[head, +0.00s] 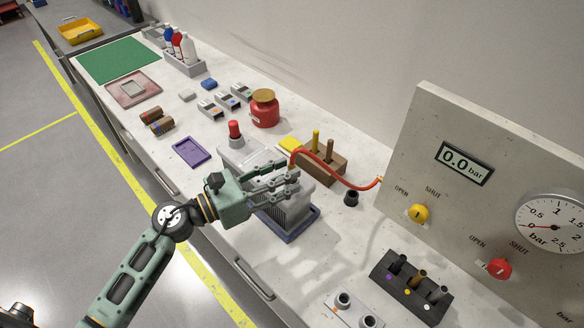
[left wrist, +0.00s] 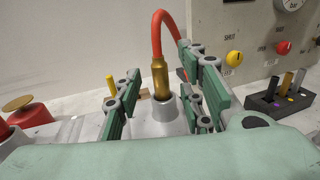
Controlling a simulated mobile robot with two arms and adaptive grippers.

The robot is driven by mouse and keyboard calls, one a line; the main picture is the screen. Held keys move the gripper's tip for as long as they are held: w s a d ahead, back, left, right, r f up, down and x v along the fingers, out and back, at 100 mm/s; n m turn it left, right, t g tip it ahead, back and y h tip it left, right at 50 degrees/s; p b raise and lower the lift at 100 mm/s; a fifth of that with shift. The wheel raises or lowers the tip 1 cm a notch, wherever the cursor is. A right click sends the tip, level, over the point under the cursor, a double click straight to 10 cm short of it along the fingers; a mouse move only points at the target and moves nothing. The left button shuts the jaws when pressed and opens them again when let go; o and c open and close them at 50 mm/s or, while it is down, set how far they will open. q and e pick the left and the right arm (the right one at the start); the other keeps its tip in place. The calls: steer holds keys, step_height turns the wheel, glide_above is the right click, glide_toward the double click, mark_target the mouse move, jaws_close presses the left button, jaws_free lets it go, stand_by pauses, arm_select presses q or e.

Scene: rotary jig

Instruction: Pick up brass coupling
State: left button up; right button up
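The brass coupling (left wrist: 160,80) is on the end of a red hose (left wrist: 166,32) and stands upright at a grey socket on top of the grey finned housing (head: 288,211). In the head view the coupling (head: 293,160) shows only as a small bit by my fingertips. My left gripper (head: 284,180) is over the top of the housing. In the left wrist view its fingers (left wrist: 166,97) are spread, one on each side of the coupling, with gaps visible on both sides. My right gripper is not in view.
A panel (head: 465,190) with a gauge and valves stands at the right, where the hose ends. A wooden block (head: 325,166) with pegs is behind the housing. A black holder (head: 411,287) and red jar (head: 264,112) stand nearby.

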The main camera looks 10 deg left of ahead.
arm_select(q)
steer(key=shift+w+d, duration=0.1)
steer(key=shift+w, duration=0.05)
steer(key=shift+r, duration=0.1)
jaws_close()
stand_by(0.3)
steer(key=shift+r, duration=0.1)
